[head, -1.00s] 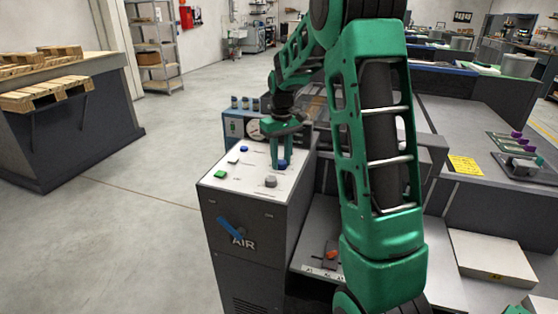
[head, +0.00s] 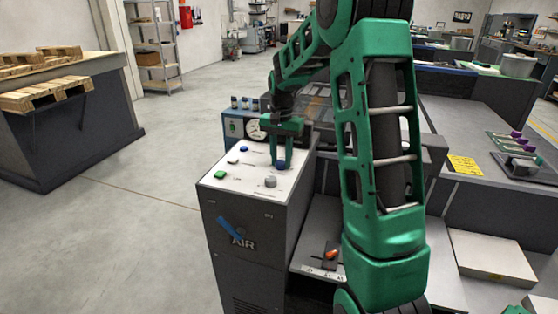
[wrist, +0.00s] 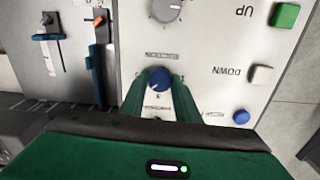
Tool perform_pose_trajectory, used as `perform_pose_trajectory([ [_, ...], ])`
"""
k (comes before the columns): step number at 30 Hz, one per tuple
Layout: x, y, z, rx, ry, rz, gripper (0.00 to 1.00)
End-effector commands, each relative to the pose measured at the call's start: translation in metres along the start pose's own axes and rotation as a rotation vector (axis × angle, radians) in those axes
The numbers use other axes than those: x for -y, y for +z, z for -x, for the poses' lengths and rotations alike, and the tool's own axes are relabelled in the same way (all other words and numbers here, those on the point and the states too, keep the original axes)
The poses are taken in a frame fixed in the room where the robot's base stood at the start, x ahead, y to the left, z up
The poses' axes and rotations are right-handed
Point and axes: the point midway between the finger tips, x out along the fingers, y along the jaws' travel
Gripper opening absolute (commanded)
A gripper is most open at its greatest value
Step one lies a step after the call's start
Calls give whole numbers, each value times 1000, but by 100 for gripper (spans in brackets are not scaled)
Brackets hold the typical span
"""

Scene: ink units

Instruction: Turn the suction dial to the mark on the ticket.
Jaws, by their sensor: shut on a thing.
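The blue suction dial (head: 281,164) is on the white top panel of the dark cabinet. In the wrist view the dial (wrist: 159,76) sits between my gripper's two green fingers, with small printed marks and an upside-down label around it. My gripper (head: 279,156) points down and is shut on the dial. It also shows in the wrist view (wrist: 158,88). The fingers hide the dial's sides, and I cannot read its setting. A yellow printed sheet (head: 464,165) lies on the bench at right; its text is too small to read, and I cannot tell whether it is the ticket.
A grey dial (head: 270,181) stands close in front of the gripper. Green (head: 219,175), white (head: 233,161) and blue (head: 243,149) buttons line the panel's left side. A gauge (head: 253,130) stands behind the panel.

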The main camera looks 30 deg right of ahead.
Motion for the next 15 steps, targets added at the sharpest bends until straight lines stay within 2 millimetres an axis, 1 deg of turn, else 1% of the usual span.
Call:
perform_pose_trajectory([
  [1,4,-1,3,-7,-8,-37,7],
  [15,4,-1,3,-5,-11,-462,7],
])
